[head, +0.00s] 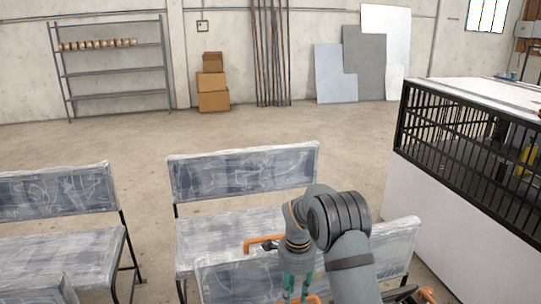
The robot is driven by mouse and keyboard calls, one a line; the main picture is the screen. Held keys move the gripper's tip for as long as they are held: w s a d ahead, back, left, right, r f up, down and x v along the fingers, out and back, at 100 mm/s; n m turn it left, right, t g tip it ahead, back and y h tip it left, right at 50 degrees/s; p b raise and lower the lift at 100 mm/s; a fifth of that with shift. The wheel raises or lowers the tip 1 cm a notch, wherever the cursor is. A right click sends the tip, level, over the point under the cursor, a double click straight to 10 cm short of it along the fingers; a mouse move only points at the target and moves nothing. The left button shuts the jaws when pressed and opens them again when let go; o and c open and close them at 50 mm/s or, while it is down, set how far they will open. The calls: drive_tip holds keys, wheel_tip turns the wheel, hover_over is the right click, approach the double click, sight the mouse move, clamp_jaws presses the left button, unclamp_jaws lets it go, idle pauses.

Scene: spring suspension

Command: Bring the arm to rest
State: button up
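My arm reaches in from the bottom edge of the head view, and its wrist bends down over the grey-blue seats in the middle. My gripper (297,287), with teal parts, points down at the bottom edge of the view. Its fingertips are cut off or too small to read, so I cannot tell whether it is open or shut. No object shows clearly in it. An orange bar (262,242) shows just left of the wrist, and more orange shows beside the gripper at the bottom edge.
A bench with a scuffed backrest (243,171) stands just beyond my arm, and another bench (60,191) is at left. A white-based, black-barred enclosure (450,205) stands at right. Shelving (113,72), cardboard boxes (212,84) and leaning panels (385,45) line the far wall. The floor between is clear.

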wheel_tip(320, 180, down, 3)
drive_tip(key=shift+r, duration=0.1)
drive_tip(key=shift+w+r, duration=0.15)
drive_tip(key=shift+w, duration=0.1)
